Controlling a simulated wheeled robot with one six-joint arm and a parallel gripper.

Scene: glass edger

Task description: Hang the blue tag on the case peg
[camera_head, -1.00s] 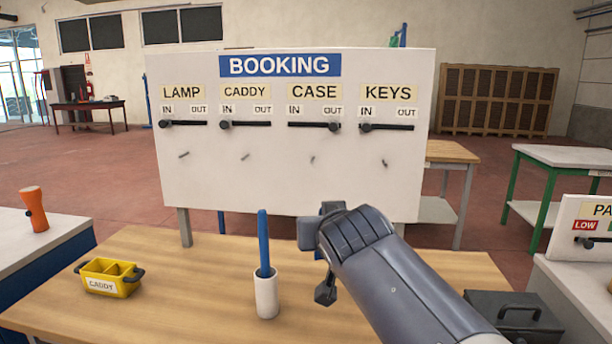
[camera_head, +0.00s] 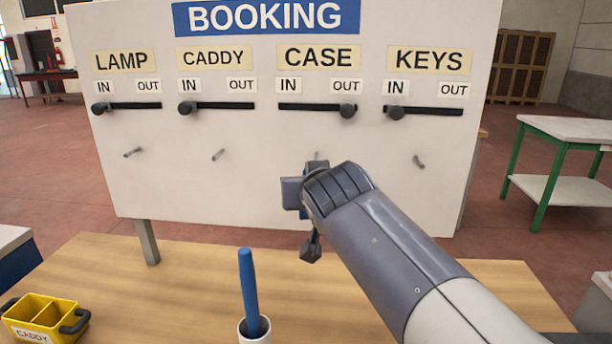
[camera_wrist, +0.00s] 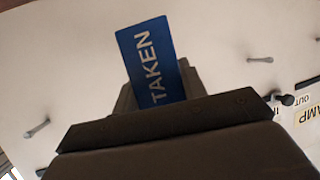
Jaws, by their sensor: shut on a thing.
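The blue tag (camera_wrist: 152,62), lettered TAKEN, stands up from between my gripper's fingers in the wrist view. My gripper (camera_head: 303,190) is shut on it, in front of the board below the CASE label (camera_head: 318,56). In the head view the tag is mostly hidden by my gripper. The case peg (camera_head: 316,156) shows just above my gripper, its lower part covered. Whether the tag touches the peg cannot be told. In the wrist view two pegs show, one left (camera_wrist: 37,128) and one right (camera_wrist: 260,60) of the tag, both bare.
The white BOOKING board (camera_head: 270,215) has bare lamp (camera_head: 132,152), caddy (camera_head: 218,154) and keys (camera_head: 419,161) pegs. The CASE slider knob (camera_head: 348,111) is at OUT; the others are at IN. A blue stick stands in a white cup (camera_head: 254,332); a yellow caddy (camera_head: 45,318) is at left.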

